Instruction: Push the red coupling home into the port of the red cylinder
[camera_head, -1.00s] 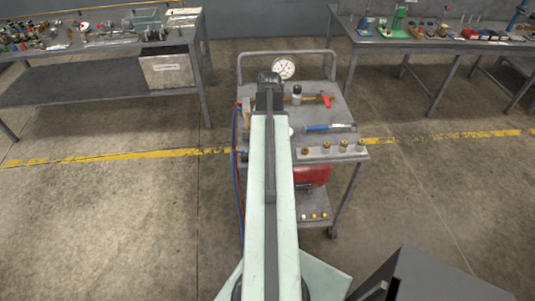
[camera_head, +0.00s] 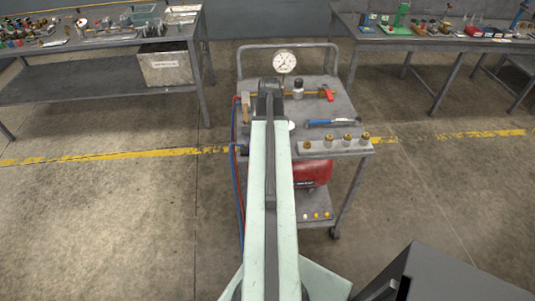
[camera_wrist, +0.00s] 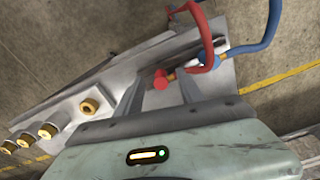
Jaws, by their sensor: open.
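The red coupling (camera_wrist: 160,80) shows in the wrist view as a small red end with a brass part beside it, near a looping red hose (camera_wrist: 207,50). My gripper (camera_wrist: 160,92) has its two grey fingers apart, one on each side of the red end in the picture. I cannot tell whether they touch it. In the head view my gripper (camera_head: 269,88) is a dark shape over the cart's left part, and the coupling is not discernible. A red cylinder (camera_head: 312,174) lies under the cart top, partly hidden by my arm. I cannot make out its port.
The grey cart (camera_head: 340,103) carries a pressure gauge (camera_head: 284,61), a red-handled valve (camera_head: 327,93), a blue-handled tool (camera_head: 331,122) and a block with several brass fittings (camera_head: 337,147). Workbenches stand behind at left and right.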

